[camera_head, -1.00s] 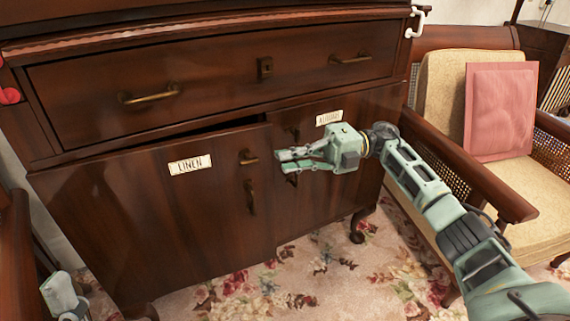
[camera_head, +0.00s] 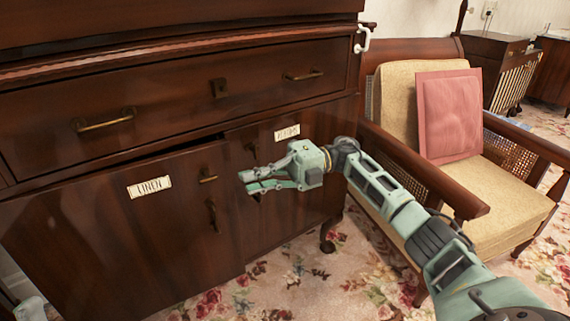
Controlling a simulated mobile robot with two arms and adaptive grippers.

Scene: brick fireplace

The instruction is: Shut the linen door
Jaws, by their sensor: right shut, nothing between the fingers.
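The linen door (camera_head: 120,225) is the dark wood left door of the cabinet, with a white LINEN label (camera_head: 149,187) and a brass handle (camera_head: 212,215). It stands slightly ajar, with a dark gap along its top right edge. My right gripper (camera_head: 246,182) is shut and empty, its fingers pointing left beside the door's free right edge. I cannot tell whether they touch it. Only a pale piece of my left arm or gripper (camera_head: 32,309) shows at the bottom left corner; its fingers cannot be made out.
The right cabinet door (camera_head: 285,215), with its own label, is partly hidden behind my right gripper. A wide drawer (camera_head: 165,108) above is shut. A cushioned armchair (camera_head: 510,195) with a pink cushion (camera_head: 449,112) stands close on the right. Floral carpet (camera_head: 300,275) lies clear in front.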

